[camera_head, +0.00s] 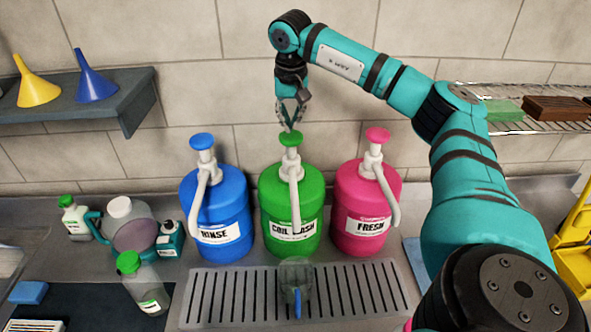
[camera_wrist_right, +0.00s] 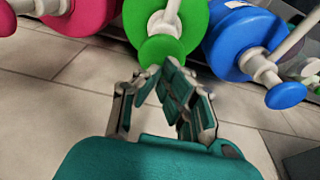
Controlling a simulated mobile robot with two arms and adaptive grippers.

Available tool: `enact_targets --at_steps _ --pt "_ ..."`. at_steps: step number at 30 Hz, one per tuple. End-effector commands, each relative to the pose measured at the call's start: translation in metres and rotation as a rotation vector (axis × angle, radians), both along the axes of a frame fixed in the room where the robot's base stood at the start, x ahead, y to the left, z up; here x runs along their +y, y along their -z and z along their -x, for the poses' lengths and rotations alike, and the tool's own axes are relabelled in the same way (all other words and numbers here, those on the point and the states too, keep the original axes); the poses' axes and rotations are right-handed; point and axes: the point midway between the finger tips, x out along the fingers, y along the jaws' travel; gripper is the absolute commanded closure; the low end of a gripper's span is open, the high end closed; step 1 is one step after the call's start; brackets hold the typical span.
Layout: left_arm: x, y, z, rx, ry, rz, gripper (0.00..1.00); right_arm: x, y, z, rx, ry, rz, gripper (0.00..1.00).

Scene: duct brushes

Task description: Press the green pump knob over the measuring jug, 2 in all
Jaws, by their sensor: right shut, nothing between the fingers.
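The green pump knob (camera_head: 290,138) tops the green container labelled "COIL WASH" (camera_head: 275,208), in the middle of three. Its white spout points down toward the clear measuring jug (camera_head: 297,276), which stands on the slotted drain grate (camera_head: 205,297). My right gripper (camera_head: 289,122) is shut and empty, pointing down just above the green knob. In the right wrist view the fingertips (camera_wrist_right: 160,70) lie close to the green knob (camera_wrist_right: 160,50); I cannot tell whether they touch it. My left gripper is not in view.
The blue RINSE container (camera_head: 230,200) stands left and the pink FRESH container (camera_head: 352,190) right, both close beside the green one. Several bottles (camera_head: 130,225) stand at the left. A shelf with funnels (camera_head: 125,100) is at upper left, a wire rack (camera_head: 520,125) at right.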

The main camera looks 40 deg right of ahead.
Motion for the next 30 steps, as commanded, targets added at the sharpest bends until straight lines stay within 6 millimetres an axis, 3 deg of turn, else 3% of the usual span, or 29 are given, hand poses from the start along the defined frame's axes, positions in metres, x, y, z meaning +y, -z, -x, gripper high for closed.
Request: enact_targets --at_steps 30 --pt "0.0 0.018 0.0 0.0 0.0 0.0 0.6 0.0 0.037 0.001 0.002 0.0 -0.001 1.0"
